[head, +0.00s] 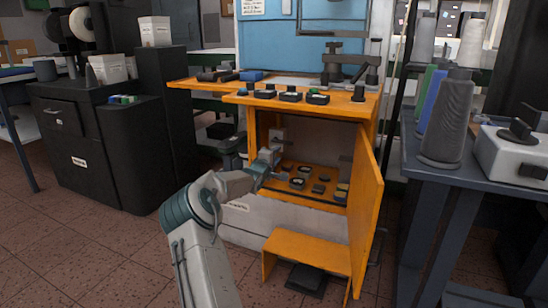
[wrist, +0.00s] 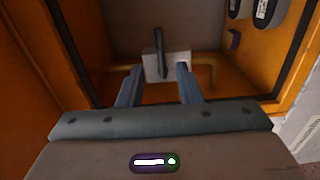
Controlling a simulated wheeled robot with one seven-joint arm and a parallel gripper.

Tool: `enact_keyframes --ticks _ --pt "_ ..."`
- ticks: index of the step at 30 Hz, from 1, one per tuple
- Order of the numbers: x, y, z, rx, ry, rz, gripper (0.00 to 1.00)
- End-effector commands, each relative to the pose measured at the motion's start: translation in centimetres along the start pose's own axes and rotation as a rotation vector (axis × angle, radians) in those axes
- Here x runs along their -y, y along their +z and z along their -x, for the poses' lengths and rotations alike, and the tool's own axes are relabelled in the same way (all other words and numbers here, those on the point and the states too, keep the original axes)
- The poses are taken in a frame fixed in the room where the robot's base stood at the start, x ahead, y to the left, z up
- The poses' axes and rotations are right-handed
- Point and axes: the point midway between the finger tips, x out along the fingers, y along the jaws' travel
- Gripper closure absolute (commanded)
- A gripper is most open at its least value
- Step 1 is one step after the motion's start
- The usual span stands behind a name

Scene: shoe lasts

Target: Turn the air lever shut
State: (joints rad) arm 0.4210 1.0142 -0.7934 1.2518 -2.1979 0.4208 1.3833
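The air lever (wrist: 159,48) is a dark bar on a pale grey block (wrist: 177,58) in the wrist view. It stands upright in the picture, across the line of a brownish pipe (wrist: 208,74) that shows on both sides of the block. My gripper (wrist: 158,80) is open, one finger toward each side of the block, with nothing between the fingertips but the view of the block. Whether the fingers touch the block cannot be told. In the head view my gripper (head: 268,162) is at the left of the orange cabinet's opening; the lever is not clear there.
The orange cabinet (head: 316,112) stands open, its door (head: 365,205) swung out at right. Several small dark items lie on its inner floor and top shelf. An orange step (head: 308,250) stands in front. A blue-grey table (head: 480,172) with thread cones is at right. Floor at left is clear.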

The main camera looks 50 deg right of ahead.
Motion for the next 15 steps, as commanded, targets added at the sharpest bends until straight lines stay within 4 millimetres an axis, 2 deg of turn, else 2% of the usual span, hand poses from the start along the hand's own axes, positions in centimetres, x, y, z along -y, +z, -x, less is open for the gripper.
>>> enact_keyframes --ticks 12,15 --pt "0.0 -0.17 0.06 -0.002 0.0 0.0 0.68" --pt "-0.66 -0.17 0.25 0.002 -0.001 -0.01 0.68"
